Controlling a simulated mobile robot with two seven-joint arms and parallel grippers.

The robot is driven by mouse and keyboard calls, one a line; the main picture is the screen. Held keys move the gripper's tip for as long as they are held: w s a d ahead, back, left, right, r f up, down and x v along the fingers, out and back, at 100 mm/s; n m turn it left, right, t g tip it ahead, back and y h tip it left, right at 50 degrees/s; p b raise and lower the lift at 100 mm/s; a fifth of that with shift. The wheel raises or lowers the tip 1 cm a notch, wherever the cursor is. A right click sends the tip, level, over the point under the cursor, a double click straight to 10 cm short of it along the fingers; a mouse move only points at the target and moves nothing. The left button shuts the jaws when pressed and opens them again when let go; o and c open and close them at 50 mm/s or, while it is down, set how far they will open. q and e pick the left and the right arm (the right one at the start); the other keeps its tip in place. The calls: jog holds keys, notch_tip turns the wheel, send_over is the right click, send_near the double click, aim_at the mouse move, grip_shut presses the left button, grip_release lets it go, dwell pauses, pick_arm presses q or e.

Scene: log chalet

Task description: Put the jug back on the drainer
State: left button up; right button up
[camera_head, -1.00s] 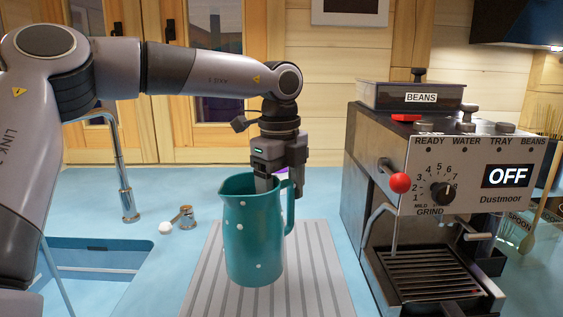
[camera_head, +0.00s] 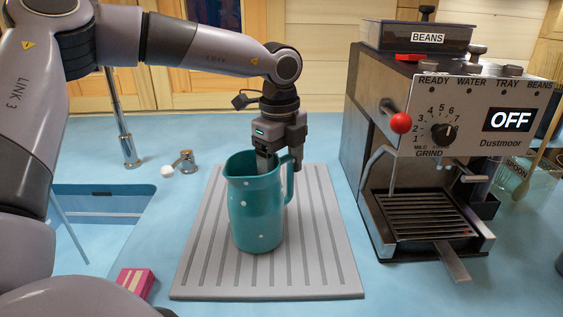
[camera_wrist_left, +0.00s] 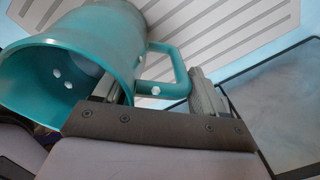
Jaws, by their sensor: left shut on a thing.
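The teal jug (camera_head: 256,213) with white dots is upright over the middle of the grey ribbed drainer (camera_head: 330,260). Its base appears to rest on the drainer, though I cannot be sure of contact. My left gripper (camera_head: 281,160) comes down from above and is shut on the jug at its handle side. In the left wrist view, the jug (camera_wrist_left: 85,45) shows its open mouth, with one finger at the rim and the other beyond the handle; the gripper (camera_wrist_left: 160,95) spans the handle top. My right gripper is not in view.
The coffee machine (camera_head: 440,150) stands to the right of the drainer, its spouted tray close by. A sink (camera_head: 95,205) with a tall tap (camera_head: 122,130) lies left. A pink box (camera_head: 135,282) sits near the front left.

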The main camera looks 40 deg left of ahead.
pick_arm(q)
jog(key=o, duration=1.8)
jog(key=shift+c, duration=0.2)
notch_tip(320, 180, up, 12)
jog(key=shift+s, duration=0.25)
